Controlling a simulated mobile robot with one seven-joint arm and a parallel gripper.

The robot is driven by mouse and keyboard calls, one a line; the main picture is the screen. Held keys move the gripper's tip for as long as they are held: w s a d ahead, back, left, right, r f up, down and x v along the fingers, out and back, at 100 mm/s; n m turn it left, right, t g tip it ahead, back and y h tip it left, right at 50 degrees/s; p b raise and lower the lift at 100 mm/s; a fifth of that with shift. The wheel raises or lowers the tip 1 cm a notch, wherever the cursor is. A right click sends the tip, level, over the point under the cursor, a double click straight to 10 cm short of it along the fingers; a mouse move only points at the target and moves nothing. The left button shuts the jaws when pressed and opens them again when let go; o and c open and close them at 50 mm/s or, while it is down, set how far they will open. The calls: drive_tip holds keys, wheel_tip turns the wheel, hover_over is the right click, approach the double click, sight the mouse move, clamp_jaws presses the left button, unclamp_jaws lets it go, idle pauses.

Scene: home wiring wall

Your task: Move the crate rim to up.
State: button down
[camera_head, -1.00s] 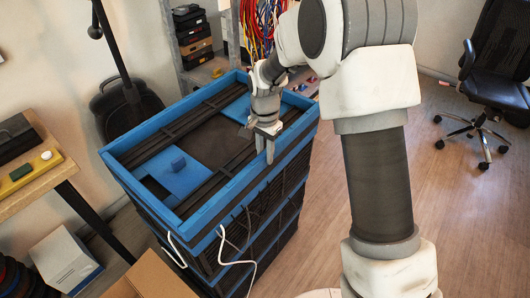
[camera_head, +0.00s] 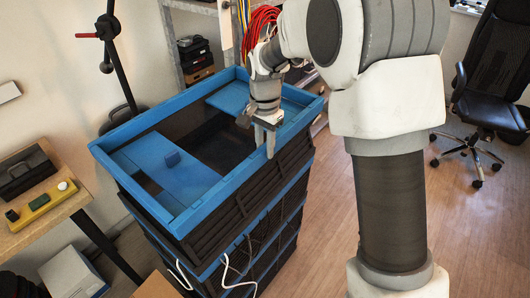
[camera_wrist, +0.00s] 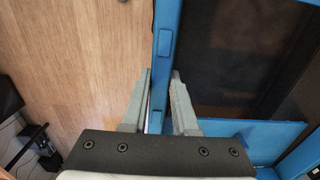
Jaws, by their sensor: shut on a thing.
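The crate rim (camera_head: 215,195) is a blue rectangular frame on top of a tall stack of dark crates with blue bands. Dark slatted walls (camera_head: 235,215) show under it on the near right side. My gripper (camera_head: 268,140) points down at the right side of the rim and is shut on it. In the wrist view, the blue rim (camera_wrist: 165,42) passes between the two grey fingers (camera_wrist: 160,88). Inside the crate, a blue panel with a small knob (camera_head: 165,170) and another blue panel (camera_head: 232,98) lie below the rim around a dark opening.
A wooden table (camera_head: 50,215) with a yellow tool stands at left. A shelf with boxes (camera_head: 195,55) and red cables (camera_head: 262,25) is behind. White cables (camera_head: 228,272) hang at the crate front. An office chair (camera_head: 490,100) stands right; the wooden floor between is open.

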drive_tip(key=shift+w+r, duration=0.15)
drive_tip(key=shift+r, duration=0.85)
drive_tip(key=c, duration=0.8)
unclamp_jaws()
drive_tip(key=shift+r, duration=0.1)
drive_tip(key=shift+c, duration=0.2)
drive_tip(key=shift+o, duration=0.8)
wheel_tip(320, 180, up, 17)
drive_tip(key=p, duration=0.1)
drive_tip(key=shift+r, duration=0.1)
